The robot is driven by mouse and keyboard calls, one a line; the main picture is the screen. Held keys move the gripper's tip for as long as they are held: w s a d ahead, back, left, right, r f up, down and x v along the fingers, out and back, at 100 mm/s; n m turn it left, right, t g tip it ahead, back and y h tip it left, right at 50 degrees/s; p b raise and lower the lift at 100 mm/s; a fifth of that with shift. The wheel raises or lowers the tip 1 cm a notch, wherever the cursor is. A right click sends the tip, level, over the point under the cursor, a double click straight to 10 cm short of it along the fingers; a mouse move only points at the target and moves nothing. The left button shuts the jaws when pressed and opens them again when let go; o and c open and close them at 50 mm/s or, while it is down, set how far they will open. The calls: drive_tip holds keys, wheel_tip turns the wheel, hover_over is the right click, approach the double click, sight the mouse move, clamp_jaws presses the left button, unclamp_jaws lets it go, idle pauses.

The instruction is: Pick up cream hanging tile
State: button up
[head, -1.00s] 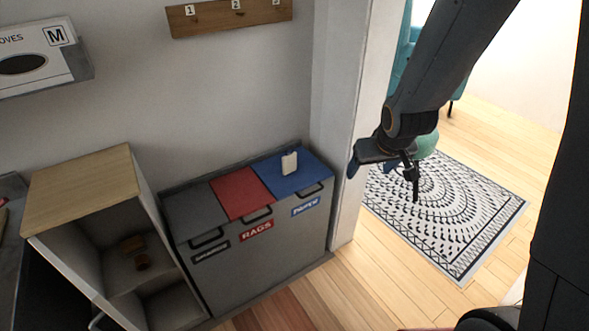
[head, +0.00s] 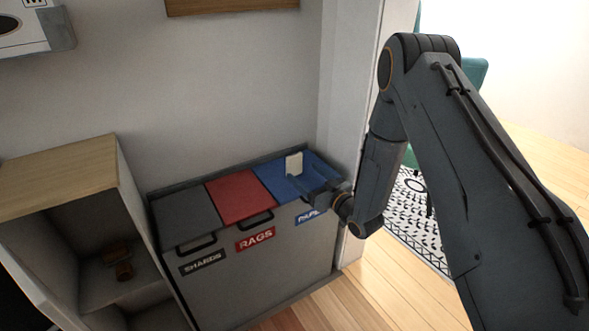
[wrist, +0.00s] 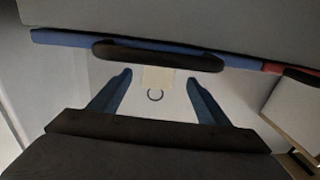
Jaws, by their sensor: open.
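The cream hanging tile (head: 294,163) stands on the blue lid of the bin cabinet, towards the back wall. My gripper (head: 305,178) is open over the front of that lid, its fingers pointing towards the tile. In the wrist view, the tile (wrist: 158,80) appears between the two blue fingers of my gripper (wrist: 159,77), near the tips, with a dark ring beside it. No contact is visible, and I cannot tell how deep between the fingers the tile is.
The blue lid (head: 275,178), red lid (head: 236,195) and grey lid (head: 183,217) sit side by side, with handles at the front. A dark handle (wrist: 158,55) lies close to my gripper. A wooden shelf unit (head: 62,180) stands left; a door frame (head: 350,90) rises right.

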sight(296, 164)
drive_tip(key=x, duration=0.7)
drive_tip(key=shift+w+r, duration=0.2)
drive_tip(key=c, duration=1.2)
wheel_tip(296, 164, up, 10)
drive_tip(key=shift+r, duration=0.1)
